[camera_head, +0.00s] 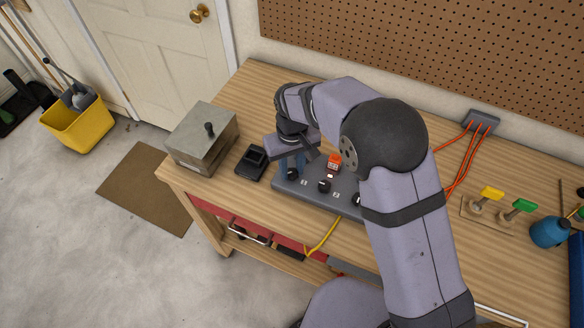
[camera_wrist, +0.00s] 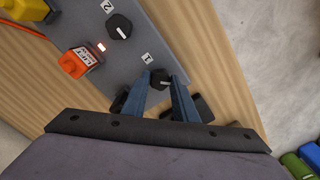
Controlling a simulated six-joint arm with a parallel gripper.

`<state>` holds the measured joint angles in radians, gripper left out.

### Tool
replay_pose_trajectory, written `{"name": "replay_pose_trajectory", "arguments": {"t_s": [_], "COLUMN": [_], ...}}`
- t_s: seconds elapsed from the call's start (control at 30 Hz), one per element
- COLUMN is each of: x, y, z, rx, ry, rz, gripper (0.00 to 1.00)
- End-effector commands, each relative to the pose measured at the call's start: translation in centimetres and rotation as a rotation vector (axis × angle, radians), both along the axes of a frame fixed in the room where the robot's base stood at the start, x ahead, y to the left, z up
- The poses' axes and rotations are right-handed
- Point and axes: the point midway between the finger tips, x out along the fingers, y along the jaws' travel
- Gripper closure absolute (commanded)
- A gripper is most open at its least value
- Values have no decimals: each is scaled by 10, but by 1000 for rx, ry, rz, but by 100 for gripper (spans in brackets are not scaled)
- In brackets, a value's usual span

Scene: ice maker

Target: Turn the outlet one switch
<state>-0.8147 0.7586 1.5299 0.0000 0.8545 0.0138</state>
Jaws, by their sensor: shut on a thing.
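The grey outlet panel (camera_head: 318,197) lies on the wooden workbench, with a row of black knobs and a lit orange-red switch (camera_head: 334,161). In the wrist view the black outlet one knob (camera_wrist: 160,79) sits beside the label "1" (camera_wrist: 147,58), with its white pointer mark visible. My gripper (camera_wrist: 162,80) has its two blue fingers on either side of this knob, shut on it. In the head view my gripper (camera_head: 292,168) points down at the left end of the panel, and the outlet one knob (camera_head: 293,174) is partly hidden by the fingers.
A second knob (camera_wrist: 119,27) marked "2" and the orange switch (camera_wrist: 79,63) are near my gripper. A black device (camera_head: 252,162) and a metal box (camera_head: 202,138) stand to the left. Orange cables run to a wall-side block (camera_head: 481,122).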

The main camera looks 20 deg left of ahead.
Motion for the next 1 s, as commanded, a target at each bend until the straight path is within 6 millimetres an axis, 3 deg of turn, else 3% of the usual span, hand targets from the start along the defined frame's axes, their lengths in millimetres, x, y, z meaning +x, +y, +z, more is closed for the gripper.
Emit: {"name": "replay_pose_trajectory", "arguments": {"t_s": [0.6,1.0], "x": [1,2], "y": [2,2], "z": [2,2], "rx": [3,5], "ry": [-5,-6], "rz": [560,757], "gripper": [96,96]}}
